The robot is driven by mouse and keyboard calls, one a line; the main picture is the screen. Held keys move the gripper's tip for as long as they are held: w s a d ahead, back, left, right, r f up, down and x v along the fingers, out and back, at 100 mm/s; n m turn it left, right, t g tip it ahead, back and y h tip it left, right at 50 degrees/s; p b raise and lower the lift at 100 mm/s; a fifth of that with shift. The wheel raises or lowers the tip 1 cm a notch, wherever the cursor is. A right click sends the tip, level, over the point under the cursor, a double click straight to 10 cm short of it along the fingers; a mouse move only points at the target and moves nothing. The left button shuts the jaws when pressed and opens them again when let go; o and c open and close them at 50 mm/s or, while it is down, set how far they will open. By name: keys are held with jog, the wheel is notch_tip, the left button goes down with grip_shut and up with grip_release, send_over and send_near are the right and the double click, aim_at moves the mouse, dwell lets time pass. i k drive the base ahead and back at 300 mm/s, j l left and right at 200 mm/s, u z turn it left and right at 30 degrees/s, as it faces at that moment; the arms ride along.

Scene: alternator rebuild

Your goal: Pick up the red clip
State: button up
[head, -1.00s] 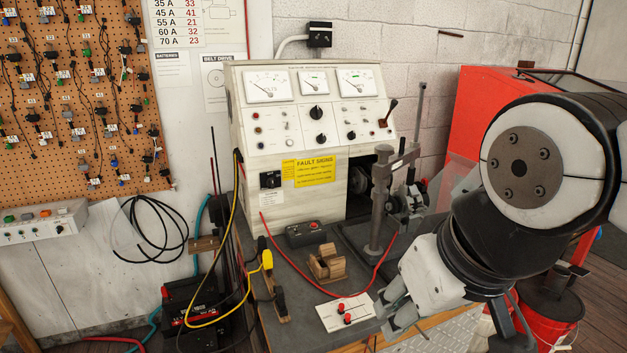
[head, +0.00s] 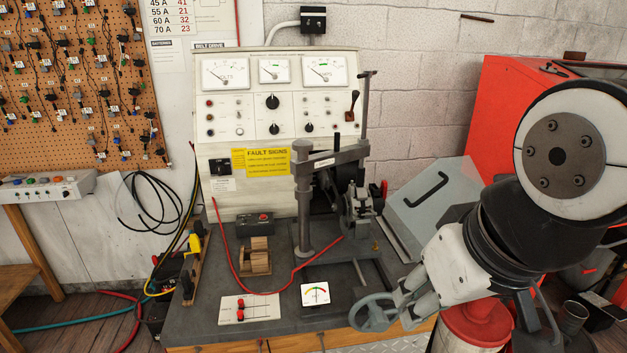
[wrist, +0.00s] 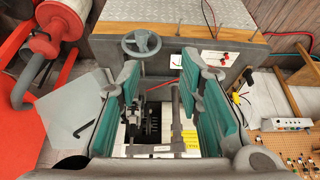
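A thin red lead (head: 233,272) loops over the grey bench, from the front of the test panel to the clamp stand. I cannot make out a red clip for certain. My gripper (head: 403,299) is over the bench's front right, close to a grey handwheel (head: 372,312), well away from the rack. In the wrist view my gripper (wrist: 160,72) is open, with nothing between its teal pads.
A white card (head: 262,308) with two red terminals lies at the bench front, beside a small meter (head: 315,294). A wooden block (head: 256,262) and a black box (head: 255,224) stand behind. The tall clamp stand (head: 305,200) rises mid-bench. A red bucket (head: 475,325) is at right.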

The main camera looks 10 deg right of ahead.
aim_at(383, 193)
jog(key=i+l+u, duration=0.1)
jog(key=l, duration=0.3)
jog(key=i+l, duration=0.15)
jog(key=l, duration=0.3)
jog(key=i+l+u, duration=0.15)
jog(key=l, duration=0.3)
jog(key=i+l, duration=0.45)
